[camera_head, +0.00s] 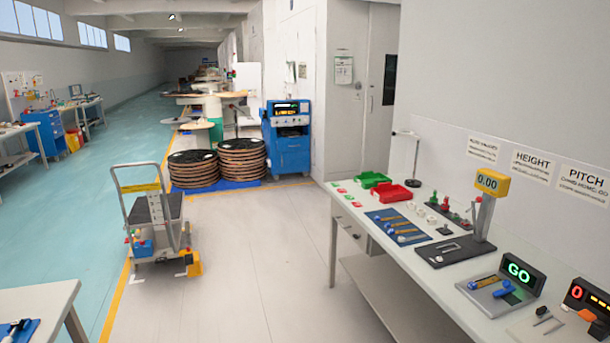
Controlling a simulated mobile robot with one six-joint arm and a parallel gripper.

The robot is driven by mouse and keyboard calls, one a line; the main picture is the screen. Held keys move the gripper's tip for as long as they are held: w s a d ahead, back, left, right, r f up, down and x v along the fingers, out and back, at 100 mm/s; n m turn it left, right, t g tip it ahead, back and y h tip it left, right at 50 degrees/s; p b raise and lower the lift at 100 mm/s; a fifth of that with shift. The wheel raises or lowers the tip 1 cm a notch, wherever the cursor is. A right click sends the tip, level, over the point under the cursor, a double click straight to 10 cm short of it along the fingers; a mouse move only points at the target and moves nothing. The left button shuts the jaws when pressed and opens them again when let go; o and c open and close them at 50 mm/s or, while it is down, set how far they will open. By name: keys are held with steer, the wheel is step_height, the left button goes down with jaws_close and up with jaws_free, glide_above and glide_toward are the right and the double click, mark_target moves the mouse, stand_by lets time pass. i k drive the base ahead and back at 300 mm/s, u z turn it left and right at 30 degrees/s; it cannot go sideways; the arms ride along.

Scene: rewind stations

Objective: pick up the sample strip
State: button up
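I cannot tell for sure which item is the sample strip. On the workbench (463,303) at right, a blue mat (380,216) bears several thin, long pieces with yellowish parts, too small to make out. A grey block (505,308) in front of the green GO display (519,275) carries a yellowish and blue piece (483,282) and a blue part (504,289). A dark plate (437,262) under the yellow 0.00 readout (492,183) has a small pale frame-like piece (444,248) on it. My gripper is not in view.
A red bin (391,193) and a green bin (373,180) stand at the workbench's far end. A trolley (158,215) stands on the floor at left. Dark reels (241,158) are stacked behind it. The pale floor (240,265) between trolley and workbench is clear.

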mark_target(471, 286)
steer(key=z, duration=0.55)
steer(key=k, duration=0.6)
steer(key=z, duration=0.3)
steer(key=i, duration=0.5)
steer(key=z, duration=0.05)
